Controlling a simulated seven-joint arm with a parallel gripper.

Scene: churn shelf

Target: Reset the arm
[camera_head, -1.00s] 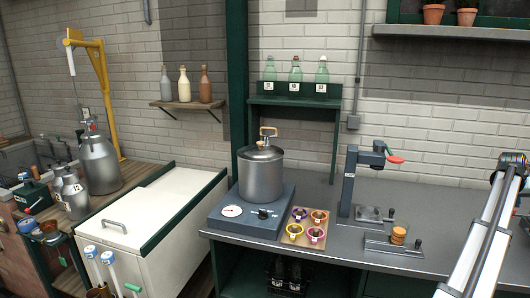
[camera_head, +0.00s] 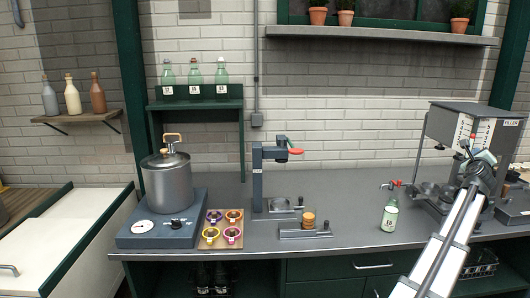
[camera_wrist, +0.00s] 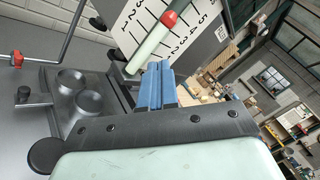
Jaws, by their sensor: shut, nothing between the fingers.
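My gripper (camera_wrist: 157,88) has its blue fingers closed together with nothing between them in the wrist view. In the head view my arm reaches in from the lower right, and its end is in front of the filler machine (camera_head: 452,122). The machine's scale plate with numbers and a red marker (camera_wrist: 169,19) stands just beyond the fingers in the wrist view. Whether the fingers touch the machine cannot be told. The fingertips are too small to make out in the head view.
A lever press (camera_head: 259,178), a clamp with orange discs (camera_head: 308,221), a cup tray (camera_head: 240,241) and a metal pot (camera_head: 168,184) stand further left. A shelf with plants (camera_head: 380,36) is above. Bare counter lies between.

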